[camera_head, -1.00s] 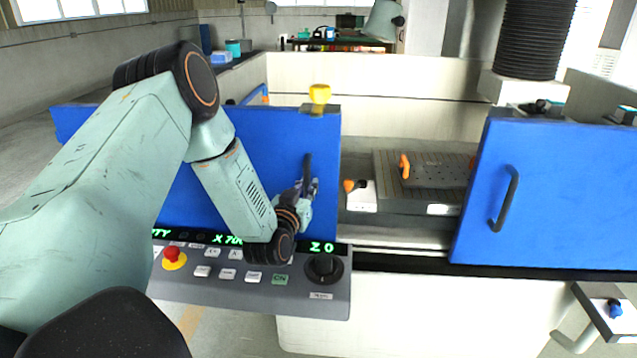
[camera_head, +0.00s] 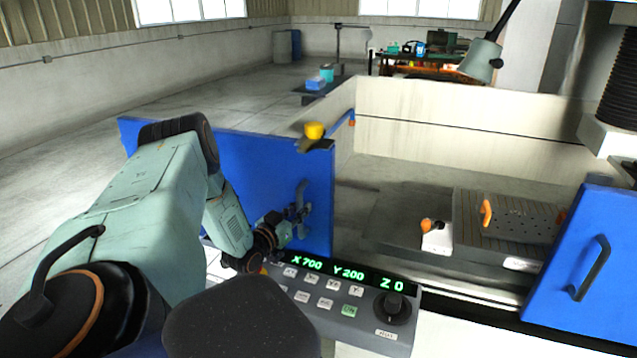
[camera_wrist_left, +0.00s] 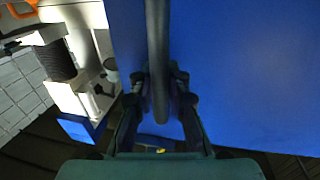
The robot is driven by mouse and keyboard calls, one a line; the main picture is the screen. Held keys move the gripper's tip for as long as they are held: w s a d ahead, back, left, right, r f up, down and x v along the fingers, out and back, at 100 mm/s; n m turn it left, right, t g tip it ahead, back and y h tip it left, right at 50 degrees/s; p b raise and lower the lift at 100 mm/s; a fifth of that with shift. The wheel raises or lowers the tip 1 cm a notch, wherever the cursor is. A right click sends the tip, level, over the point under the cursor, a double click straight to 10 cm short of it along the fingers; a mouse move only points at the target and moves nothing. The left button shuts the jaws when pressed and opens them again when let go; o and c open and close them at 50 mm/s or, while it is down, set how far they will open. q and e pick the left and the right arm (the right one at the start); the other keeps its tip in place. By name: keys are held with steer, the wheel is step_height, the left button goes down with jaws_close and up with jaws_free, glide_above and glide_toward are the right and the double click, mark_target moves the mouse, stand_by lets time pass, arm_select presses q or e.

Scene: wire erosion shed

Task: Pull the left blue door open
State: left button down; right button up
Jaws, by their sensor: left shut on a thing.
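The left blue door (camera_head: 262,165) stands swung out at the left of the machine opening, with a dark vertical handle (camera_head: 301,196) near its right edge. My left gripper (camera_head: 297,214) is at this handle, shut on it. In the left wrist view the handle (camera_wrist_left: 157,60) runs down between the fingers (camera_wrist_left: 160,92), with the blue door (camera_wrist_left: 235,70) behind it. The right blue door (camera_head: 590,260) is at the right, with its own dark handle (camera_head: 591,268). My right gripper is not in view.
A control panel (camera_head: 345,300) with a lit display and buttons juts out just below my left gripper. Inside the machine lies a worktable (camera_head: 515,225) with orange-handled clamps. Open floor lies at the left.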

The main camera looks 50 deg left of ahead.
arm_select(q)
steer(key=shift+s+a, duration=0.3)
steer(key=shift+a, duration=0.2)
steer(key=shift+s+a+f, duration=0.1)
steer(key=shift+s+a, duration=0.25)
steer(key=shift+a, duration=0.15)
steer(key=shift+w, duration=0.1)
steer(key=c, duration=1.5)
jaws_free()
steer(key=shift+d, duration=0.1)
steer(key=shift+o, duration=1)
